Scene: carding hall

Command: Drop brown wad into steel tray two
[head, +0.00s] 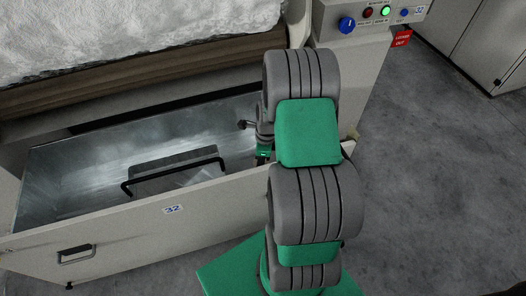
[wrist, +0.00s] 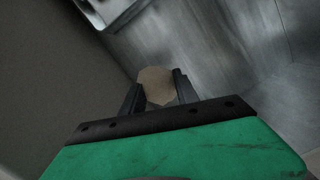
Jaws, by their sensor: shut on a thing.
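A brown wad (wrist: 157,86) sits between the two dark fingers of my gripper (wrist: 158,82) in the wrist view. My gripper is shut on it. In the head view my own arm hides the wad and most of the gripper. An open, metal-lined drawer (head: 65,175), labelled 32 on its front, lies left of my arm. A grey metal piece with a black bar handle (head: 172,172) is inside it. I cannot tell which part is steel tray two; no number two is readable. Bare metal (wrist: 225,50) shows beyond the wad in the wrist view.
A white fibre mass (head: 130,35) lies above the drawer on a brown ledge. A control panel (head: 370,15) with a blue knob and lit green button stands behind my arm. Grey floor (head: 430,170) is clear at right. A pale cabinet (head: 490,45) stands at upper right.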

